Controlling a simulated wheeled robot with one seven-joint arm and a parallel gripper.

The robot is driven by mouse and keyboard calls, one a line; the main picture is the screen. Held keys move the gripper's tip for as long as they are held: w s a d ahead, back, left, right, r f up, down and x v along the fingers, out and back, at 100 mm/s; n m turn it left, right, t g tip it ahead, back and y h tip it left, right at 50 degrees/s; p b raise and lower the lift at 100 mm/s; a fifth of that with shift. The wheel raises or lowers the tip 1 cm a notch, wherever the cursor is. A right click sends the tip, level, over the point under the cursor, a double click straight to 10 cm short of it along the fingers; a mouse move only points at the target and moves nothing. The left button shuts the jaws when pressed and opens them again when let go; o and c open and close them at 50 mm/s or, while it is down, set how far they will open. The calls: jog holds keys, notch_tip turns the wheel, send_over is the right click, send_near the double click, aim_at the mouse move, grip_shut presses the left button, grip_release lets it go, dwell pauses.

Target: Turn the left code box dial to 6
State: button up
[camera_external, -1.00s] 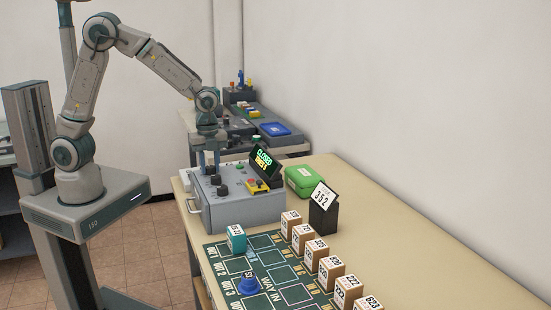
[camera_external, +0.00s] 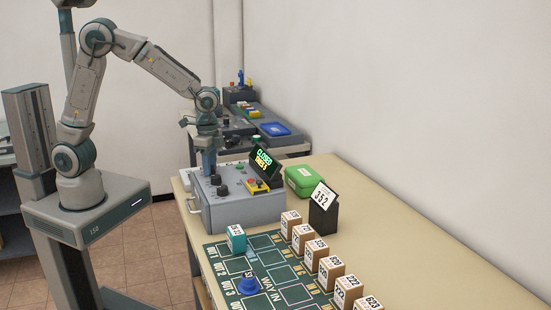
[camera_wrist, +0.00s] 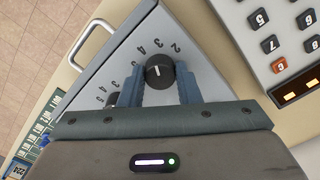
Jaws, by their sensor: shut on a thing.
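The grey code box (camera_external: 245,208) stands on the table's left end, with a lit display (camera_external: 263,162) reading CLOSED on its top. My gripper (camera_external: 209,172) points down at the box's far-left top corner. In the wrist view, my gripper's blue fingers (camera_wrist: 160,88) are shut on a round black dial (camera_wrist: 160,66), one on each side. A short white pointer mark shows on the dial. Digits 2, 3 and 4 show around its far side; the near side is hidden by my gripper. A second dial (camera_wrist: 112,98) shows partly at lower left, beside the fingers.
A keypad panel (camera_wrist: 275,40) lies to the right in the wrist view. A green case (camera_external: 298,178), a 352 sign (camera_external: 322,208) and several numbered boxes (camera_external: 328,268) stand right of the code box. The table's right side is clear.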

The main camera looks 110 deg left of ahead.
jog(key=n, duration=0.5)
jog(key=shift+r+n, duration=0.1)
jog(key=shift+n, duration=0.2)
jog(key=n+p, duration=0.1)
jog(key=n, duration=0.3)
jog(key=n+p, duration=0.1)
jog(key=n, duration=0.4)
jog(key=shift+n+p, duration=0.3)
jog(key=shift+n, duration=0.1)
jog(key=n+p, duration=0.2)
jog(key=n, duration=0.2)
jog(key=shift+w+n, duration=0.1)
jog(key=shift+n, duration=0.3)
jog(key=shift+a, duration=0.1)
jog(key=o, duration=1)
notch_tip(320, 180, up, 14)
jog(key=shift+f+b, duration=0.15)
jog(key=shift+b, duration=0.2)
